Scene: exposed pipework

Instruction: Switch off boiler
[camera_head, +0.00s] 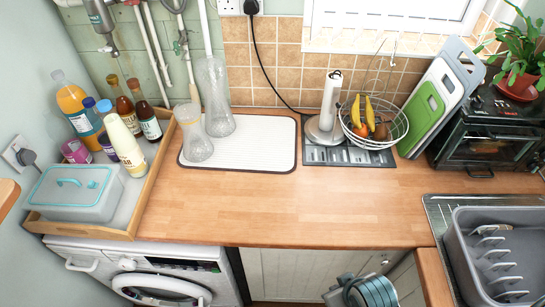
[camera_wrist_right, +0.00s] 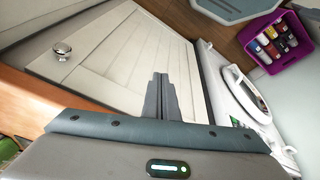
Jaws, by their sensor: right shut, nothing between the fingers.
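I cannot make out the boiler or its switch in either view. In the head view, white pipes (camera_head: 152,45) run up the tiled wall at the upper left, beside a grey metal cylinder (camera_head: 98,15) with a fitting below it. A valve (camera_head: 181,45) sits on another pipe. My right gripper (camera_wrist_right: 161,80) shows in the right wrist view, shut with its fingers together and empty. It is in front of a white cabinet door (camera_wrist_right: 110,50). My left gripper is in neither view.
The wooden counter (camera_head: 270,205) is clear in the middle. A wooden tray (camera_head: 150,190) with bottles stands left, glass vases (camera_head: 214,100) on a mat, and a fruit basket (camera_head: 395,130) at the back. A washing machine (camera_head: 150,265) is below; a sink rack (camera_head: 500,255) is right.

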